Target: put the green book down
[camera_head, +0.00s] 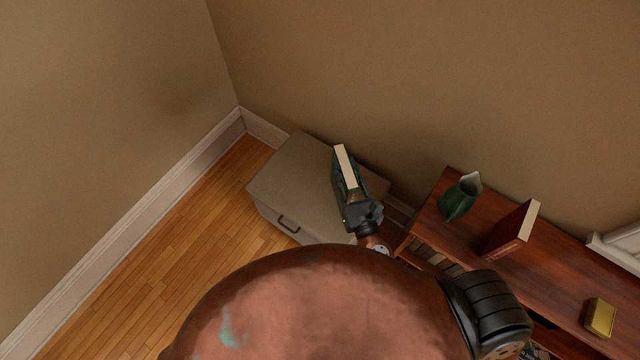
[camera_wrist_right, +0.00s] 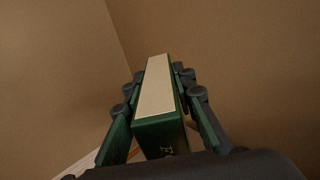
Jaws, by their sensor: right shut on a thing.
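The green book (camera_wrist_right: 161,133) is upright between the fingers of my right gripper (camera_wrist_right: 160,92), its pale page edge facing the wrist camera. In the head view the green book (camera_head: 346,168) shows over a grey-beige box (camera_head: 291,179) with a dark handle on its front. My right gripper (camera_head: 350,190) is shut on the book. I cannot tell whether the book touches the top of the box or hangs above it. My left gripper is not in view.
Walls meet in the corner behind the box. Wooden floor (camera_head: 165,235) is clear at left.

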